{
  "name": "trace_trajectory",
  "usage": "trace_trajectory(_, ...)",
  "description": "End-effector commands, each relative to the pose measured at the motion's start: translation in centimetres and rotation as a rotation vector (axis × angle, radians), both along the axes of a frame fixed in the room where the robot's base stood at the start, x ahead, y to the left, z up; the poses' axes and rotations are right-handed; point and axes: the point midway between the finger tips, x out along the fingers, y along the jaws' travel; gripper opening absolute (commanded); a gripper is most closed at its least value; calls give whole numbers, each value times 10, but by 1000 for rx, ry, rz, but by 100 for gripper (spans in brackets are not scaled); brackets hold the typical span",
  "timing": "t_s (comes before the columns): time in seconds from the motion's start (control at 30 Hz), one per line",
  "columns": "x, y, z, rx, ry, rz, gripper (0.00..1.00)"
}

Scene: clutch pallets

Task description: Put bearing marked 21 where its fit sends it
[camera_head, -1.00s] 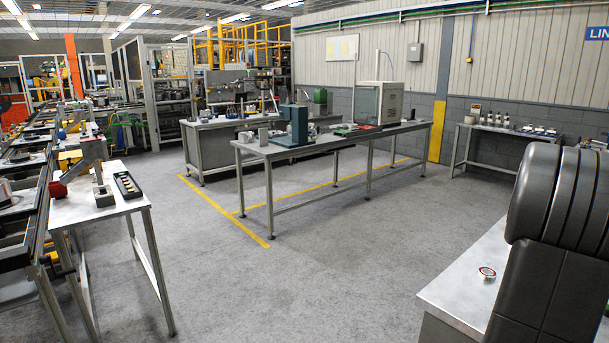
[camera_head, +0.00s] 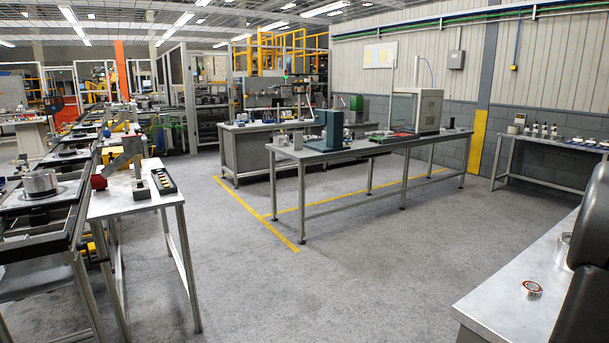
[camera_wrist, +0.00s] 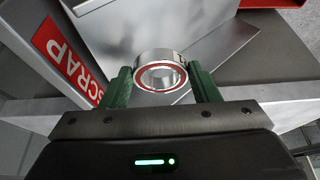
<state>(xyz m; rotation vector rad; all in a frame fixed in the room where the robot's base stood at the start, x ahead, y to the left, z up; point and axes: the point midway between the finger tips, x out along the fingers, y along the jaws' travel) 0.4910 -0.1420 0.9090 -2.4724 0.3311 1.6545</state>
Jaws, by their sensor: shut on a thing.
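In the wrist view a shiny metal bearing (camera_wrist: 142,58) with a red ring on its face sits between the two green fingers of my gripper (camera_wrist: 160,72). The gripper is shut on it. A dark mark shows at the bearing's upper right rim, but I cannot read it as a number. A grey metal bin (camera_wrist: 95,25) with a red SCRAP label (camera_wrist: 66,58) lies beyond the fingers. In the head view a similar red-ringed bearing (camera_head: 532,288) lies on the metal table at the right. My gripper is not in the head view.
A metal ring (camera_head: 562,251) stands on the right table (camera_head: 505,300), partly behind my arm. A conveyor (camera_head: 45,215) and a small bench (camera_head: 130,203) are at the left. A long workbench (camera_head: 350,153) stands mid-room. The grey floor between them is clear.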

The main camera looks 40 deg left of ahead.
Motion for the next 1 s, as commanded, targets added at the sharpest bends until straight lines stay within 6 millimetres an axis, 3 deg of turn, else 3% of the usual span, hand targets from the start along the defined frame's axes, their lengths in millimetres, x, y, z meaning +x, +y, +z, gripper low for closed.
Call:
trace_trajectory(0.1,0,0,1,0,-1,0,23)
trace_trajectory(0.13,0,0,1,0,-1,0,59)
trace_trajectory(0.23,0,0,1,0,-1,0,79)
trace_trajectory(0.67,-2,1,7,-1,-2,0,81)
trace_trajectory(1.0,-20,6,54,-1,-6,0,81)
